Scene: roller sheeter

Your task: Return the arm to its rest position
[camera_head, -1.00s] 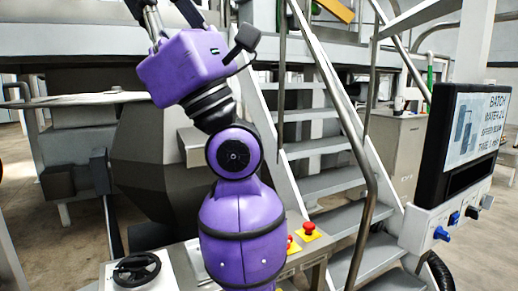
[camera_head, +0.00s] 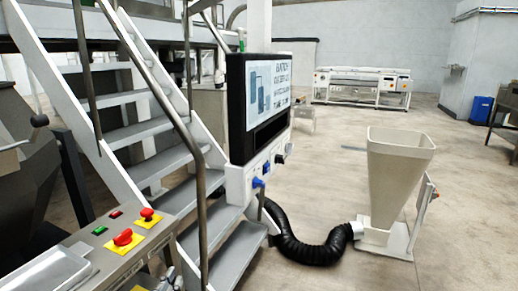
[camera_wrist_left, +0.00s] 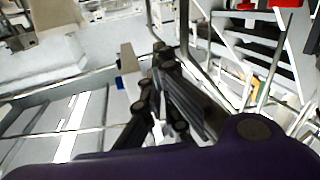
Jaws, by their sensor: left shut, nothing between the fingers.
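My left gripper (camera_wrist_left: 168,62) shows in the left wrist view, its dark fingers together and empty, above the purple wrist housing. In the head view only a small grey metal piece at the bottom edge, left of the middle, may be part of it; the purple arm itself is out of that view. Nothing is seen in its grasp. My right gripper is in neither view.
A control panel with red buttons (camera_head: 123,237) is at the lower left, before metal stairs (camera_head: 148,130). A display screen (camera_head: 268,100) stands beside them. A black hose (camera_head: 310,250) runs to a pale hopper (camera_head: 395,165). Open floor lies around the hopper.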

